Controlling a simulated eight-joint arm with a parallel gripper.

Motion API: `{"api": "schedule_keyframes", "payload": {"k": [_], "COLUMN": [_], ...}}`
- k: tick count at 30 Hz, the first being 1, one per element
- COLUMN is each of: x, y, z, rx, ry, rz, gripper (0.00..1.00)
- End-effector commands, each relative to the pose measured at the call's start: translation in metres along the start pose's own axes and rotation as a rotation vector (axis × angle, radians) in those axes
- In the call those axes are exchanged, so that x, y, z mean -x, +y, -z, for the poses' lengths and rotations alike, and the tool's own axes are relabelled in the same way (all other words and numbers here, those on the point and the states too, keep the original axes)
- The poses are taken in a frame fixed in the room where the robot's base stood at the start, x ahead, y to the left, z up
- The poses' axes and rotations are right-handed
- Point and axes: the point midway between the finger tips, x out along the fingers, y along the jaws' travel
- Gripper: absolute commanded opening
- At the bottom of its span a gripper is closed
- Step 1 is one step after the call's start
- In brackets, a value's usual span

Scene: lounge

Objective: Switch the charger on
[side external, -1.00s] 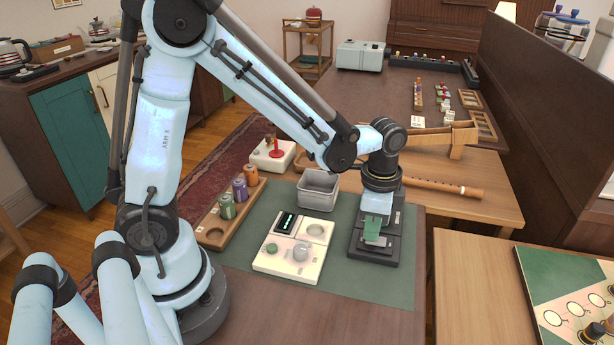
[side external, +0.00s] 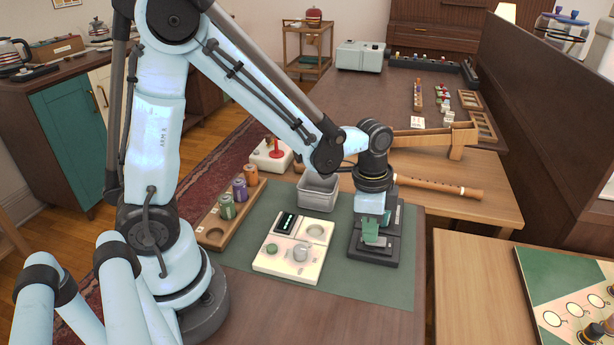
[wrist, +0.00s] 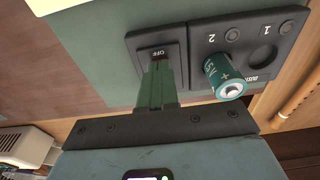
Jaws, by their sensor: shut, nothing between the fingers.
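The charger (side external: 386,246) is a black unit on the green mat, below my gripper (side external: 371,238). In the wrist view the charger (wrist: 200,42) shows two numbered round slots. A teal battery (wrist: 225,78) stands in slot 2, and slot 1 looks empty. At its left is a rocker switch (wrist: 158,53) with the word OFF showing. My gripper (wrist: 158,75) has its green fingers shut with nothing between them. The fingertips are over the lower part of the switch and hide it. I cannot tell whether they touch it.
A cream device (side external: 292,262) with a small screen lies left of the charger on the green mat (side external: 340,285). A grey bin (side external: 317,190) stands behind it. A wooden rack (side external: 218,232) with several batteries is at the left. A wooden recorder (side external: 440,187) lies behind the charger.

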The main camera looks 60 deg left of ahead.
Motion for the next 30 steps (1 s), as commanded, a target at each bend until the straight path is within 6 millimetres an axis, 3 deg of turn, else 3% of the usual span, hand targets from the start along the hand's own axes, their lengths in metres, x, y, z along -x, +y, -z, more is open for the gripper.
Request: {"api": "schedule_keyframes", "payload": {"k": [1,10,21,26,30], "x": [-0.007,-0.004,-0.003,0.008,0.028], "y": [-0.001,0.002,0.002,0.002,0.001], "z": [0.002,0.015,0.016,0.014,0.008], "rx": [0.0,0.0,0.001,0.001,0.004], "ry": [0.004,0.009,0.01,0.001,-0.021], "rz": [0.013,0.006,0.004,0.003,0.003], "gripper": [0.0,0.0,0.0,0.0,0.0]}}
